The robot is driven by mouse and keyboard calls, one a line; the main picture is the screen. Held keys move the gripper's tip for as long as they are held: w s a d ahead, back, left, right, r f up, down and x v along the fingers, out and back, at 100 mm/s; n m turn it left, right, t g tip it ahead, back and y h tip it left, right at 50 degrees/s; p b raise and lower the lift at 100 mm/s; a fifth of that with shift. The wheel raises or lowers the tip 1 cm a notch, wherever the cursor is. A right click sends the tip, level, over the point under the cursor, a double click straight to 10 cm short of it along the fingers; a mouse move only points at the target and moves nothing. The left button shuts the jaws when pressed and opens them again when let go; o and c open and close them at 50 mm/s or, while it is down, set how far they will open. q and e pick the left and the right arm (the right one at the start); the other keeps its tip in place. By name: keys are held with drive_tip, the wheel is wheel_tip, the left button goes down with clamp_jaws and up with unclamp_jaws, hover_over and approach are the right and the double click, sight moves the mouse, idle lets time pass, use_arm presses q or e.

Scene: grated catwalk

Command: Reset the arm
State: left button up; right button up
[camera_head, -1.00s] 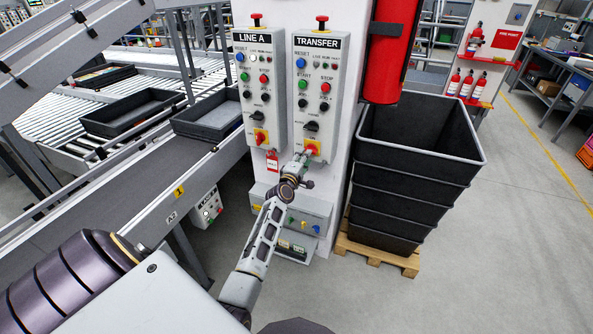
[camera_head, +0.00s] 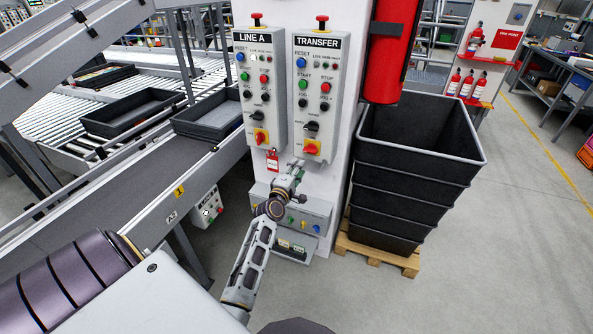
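My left gripper (camera_head: 297,166) is in front of the white column, just below and slightly left of the red-and-yellow rotary switch (camera_head: 312,148) on the TRANSFER control box (camera_head: 317,80). A gap shows between gripper and switch. The gripper points up and away, and nothing is visible in it. Its fingers are too small to tell open from shut. My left forearm (camera_head: 249,266) reaches up from the bottom of the picture. The switch's red handle lies roughly level. My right gripper is out of view.
The LINE A box (camera_head: 260,90) with a red tag (camera_head: 272,161) hangs left of TRANSFER. A grey box (camera_head: 312,214) sits low behind my gripper. Stacked black crates (camera_head: 410,195) stand right on a pallet (camera_head: 377,256). A conveyor (camera_head: 110,198) runs left. Floor at right is clear.

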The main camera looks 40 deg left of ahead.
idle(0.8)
